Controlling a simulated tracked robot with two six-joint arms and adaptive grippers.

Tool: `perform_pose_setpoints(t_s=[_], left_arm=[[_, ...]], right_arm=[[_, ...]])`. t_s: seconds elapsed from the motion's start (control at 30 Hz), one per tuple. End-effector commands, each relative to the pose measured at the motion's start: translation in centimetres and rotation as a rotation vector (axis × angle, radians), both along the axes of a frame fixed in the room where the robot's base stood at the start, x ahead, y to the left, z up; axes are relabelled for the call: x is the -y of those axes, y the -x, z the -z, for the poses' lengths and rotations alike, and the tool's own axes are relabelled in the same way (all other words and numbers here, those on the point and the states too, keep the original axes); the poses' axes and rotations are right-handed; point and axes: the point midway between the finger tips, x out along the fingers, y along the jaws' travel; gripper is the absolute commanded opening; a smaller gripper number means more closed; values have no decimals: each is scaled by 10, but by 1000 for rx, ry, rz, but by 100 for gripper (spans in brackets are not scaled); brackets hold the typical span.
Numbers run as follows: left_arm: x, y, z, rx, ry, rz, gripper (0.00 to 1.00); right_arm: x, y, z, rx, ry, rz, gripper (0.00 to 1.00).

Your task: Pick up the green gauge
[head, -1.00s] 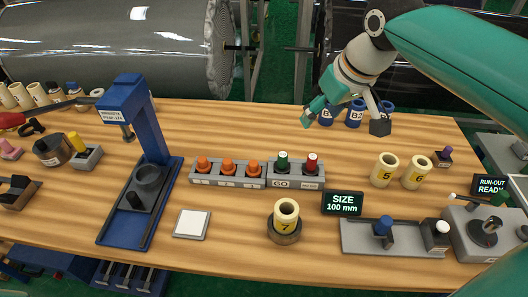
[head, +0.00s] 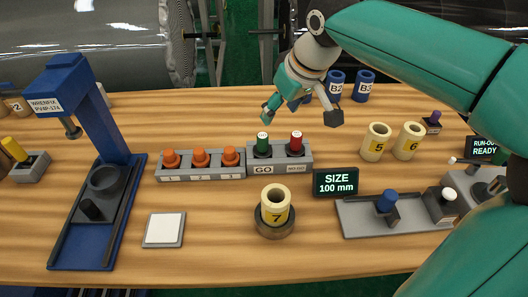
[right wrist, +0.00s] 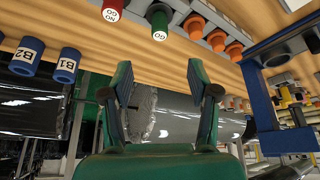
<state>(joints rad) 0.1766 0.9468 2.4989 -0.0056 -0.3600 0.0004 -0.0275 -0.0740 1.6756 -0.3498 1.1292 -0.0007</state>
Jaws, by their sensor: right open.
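The green gauge (head: 263,147) stands upright in the grey holder marked GO, left of the red gauge (head: 296,143). In the right wrist view the green gauge (right wrist: 161,20) shows at the top, beyond the fingertips, with the red gauge (right wrist: 112,8) to its left. My right gripper (head: 300,115) is open and empty, above and behind the holder in the head view. Its fingers (right wrist: 158,72) are spread wide in the wrist view, apart from the gauge. My left gripper is not in view.
Several orange plugs (head: 200,158) stand in the block left of the gauges. Cream rolls 5 and 6 (head: 407,141) are to the right, roll 7 (head: 275,205) and the size display (head: 335,182) in front.

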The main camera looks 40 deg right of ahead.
Motion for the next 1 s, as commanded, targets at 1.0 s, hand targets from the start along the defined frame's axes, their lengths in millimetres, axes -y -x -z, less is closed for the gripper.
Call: perform_pose_setpoints(t_s=[1.0], left_arm=[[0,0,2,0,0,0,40]], right_arm=[[-3,-61,131,-5,-1,-3,60]])
